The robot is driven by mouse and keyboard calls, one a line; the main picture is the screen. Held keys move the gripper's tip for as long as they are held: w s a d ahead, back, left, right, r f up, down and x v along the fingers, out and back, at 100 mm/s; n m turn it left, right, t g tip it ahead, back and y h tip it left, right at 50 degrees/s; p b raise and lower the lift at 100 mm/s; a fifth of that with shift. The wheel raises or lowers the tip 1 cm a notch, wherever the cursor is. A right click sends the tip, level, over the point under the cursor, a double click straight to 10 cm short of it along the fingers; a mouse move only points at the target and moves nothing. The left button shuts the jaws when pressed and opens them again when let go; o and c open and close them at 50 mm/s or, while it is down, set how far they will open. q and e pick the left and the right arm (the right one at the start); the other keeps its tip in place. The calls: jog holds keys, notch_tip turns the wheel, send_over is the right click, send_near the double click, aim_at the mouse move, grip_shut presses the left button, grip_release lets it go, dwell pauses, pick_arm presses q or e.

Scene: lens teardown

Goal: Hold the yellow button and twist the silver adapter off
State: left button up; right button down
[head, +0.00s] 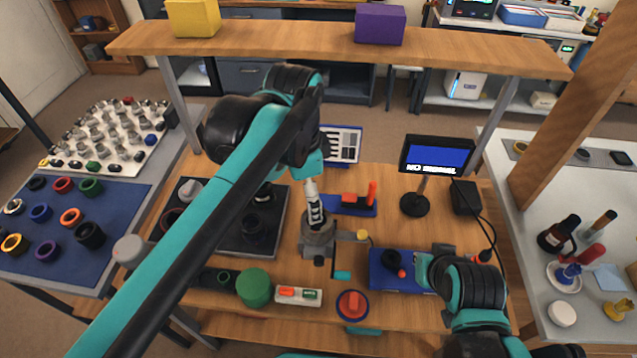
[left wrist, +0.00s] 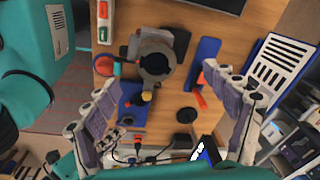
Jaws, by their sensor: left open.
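The silver adapter (head: 318,236) is a grey ring-shaped part standing near the middle of the table; in the left wrist view its round dark opening (left wrist: 155,63) faces the camera. The yellow button (head: 362,236) is on a short arm at the adapter's right side; it also shows in the left wrist view (left wrist: 147,96). My left gripper (head: 315,214) points down above the adapter, open and empty. In the left wrist view its fingers (left wrist: 163,85) are spread on either side, apart from the adapter. My right arm is at the lower right; its fingers cannot be made out.
A blue tray (head: 385,284) lies right of the adapter, and a red button (head: 352,304) and green cylinder (head: 255,287) stand in front. A black monitor (head: 437,156) stands behind right. A wooden shelf (head: 330,52) spans the back. Dark lens parts lie on a mat (head: 228,236) left.

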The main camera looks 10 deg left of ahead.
aim_at(317, 226)
pick_arm(q)
jog(key=f+m, duration=0.1)
jog(key=f, duration=0.2)
jog(key=d+f, duration=0.1)
jog(key=f, duration=0.3)
jog(key=d+f+m+g, duration=0.1)
jog(key=f, duration=0.2)
jog(key=shift+w+d+f+m, duration=0.15)
jog(key=shift+w+f+m, duration=0.05)
jog(key=shift+w+m, duration=0.1)
jog(key=c, duration=1.3)
dwell(0.4)
